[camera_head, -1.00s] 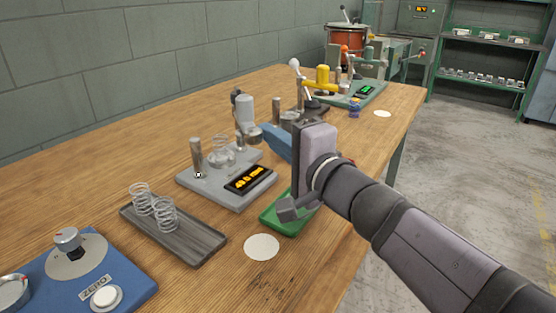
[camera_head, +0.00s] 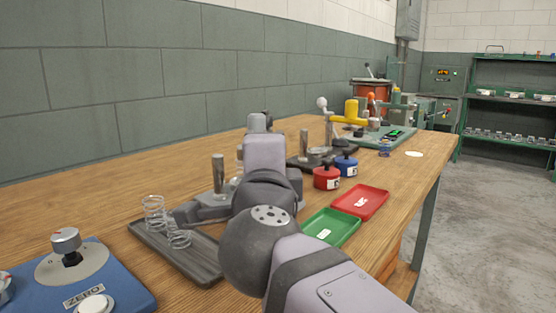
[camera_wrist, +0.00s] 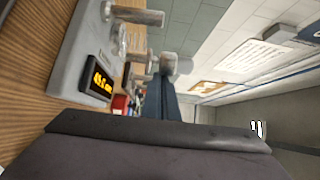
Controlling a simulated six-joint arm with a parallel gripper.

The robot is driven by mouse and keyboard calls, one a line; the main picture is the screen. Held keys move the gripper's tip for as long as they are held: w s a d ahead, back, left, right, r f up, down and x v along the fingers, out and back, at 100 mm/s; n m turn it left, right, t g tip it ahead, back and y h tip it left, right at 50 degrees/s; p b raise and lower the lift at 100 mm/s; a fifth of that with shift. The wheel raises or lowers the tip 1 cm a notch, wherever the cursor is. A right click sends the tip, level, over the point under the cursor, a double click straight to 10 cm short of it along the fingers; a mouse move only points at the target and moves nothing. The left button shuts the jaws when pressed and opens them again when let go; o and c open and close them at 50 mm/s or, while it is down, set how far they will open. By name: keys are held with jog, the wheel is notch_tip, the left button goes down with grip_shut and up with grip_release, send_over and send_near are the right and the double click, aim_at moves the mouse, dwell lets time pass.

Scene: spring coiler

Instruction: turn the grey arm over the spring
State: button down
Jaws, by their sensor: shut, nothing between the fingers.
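The grey device (camera_wrist: 72,45) with a lit orange display (camera_wrist: 99,82) stands on the bench. A bare metal post (camera_head: 218,173) rises from its left side. The top of its grey arm (camera_head: 257,123) shows behind my wrist. In the wrist view the pale round end of this arm (camera_wrist: 177,65) is at my fingertips; I cannot tell whether they touch. The spring on the device (camera_wrist: 117,42) is partly hidden and hard to make out. My gripper (camera_wrist: 163,83) shows as dark blue fingers, shut and empty. In the head view my wrist hides it.
A grey tray (camera_head: 205,263) with two loose springs (camera_head: 165,220) and a blue ZERO unit (camera_head: 100,268) lie to the left. Green (camera_head: 332,227) and red (camera_head: 360,201) trays and red (camera_head: 327,177) and blue (camera_head: 346,165) pots lie to the right.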

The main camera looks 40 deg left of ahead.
aim_at(241, 158)
jog(key=s+a+m+t+h+p, duration=0.1)
jog(key=p, duration=0.1)
jog(key=a+m+t+h+p, duration=0.1)
jog(key=p, duration=0.1)
jog(key=shift+s+a+r+h, duration=0.25)
jog(key=shift+s+r+h, duration=0.1)
jog(key=shift+s+h, duration=0.05)
jog(key=shift+s+a+f+p, duration=0.25)
jog(key=shift+s+a+p, duration=0.15)
jog(key=shift+a+p, duration=0.4)
jog(key=shift+d, duration=0.1)
jog(key=shift+d+f+b, duration=0.1)
jog(key=shift+d+b, duration=0.2)
jog(key=shift+d, duration=0.2)
jog(key=d+b, duration=0.1)
jog(key=d, duration=0.2)
jog(key=shift+d+f+b, duration=0.1)
jog(key=shift+b, duration=0.25)
jog(key=s+d+p, duration=0.2)
jog(key=s, duration=0.7)
jog(key=shift+s+d+r, duration=0.15)
jog(key=shift+s+r, duration=0.05)
jog(key=shift+s, duration=0.15)
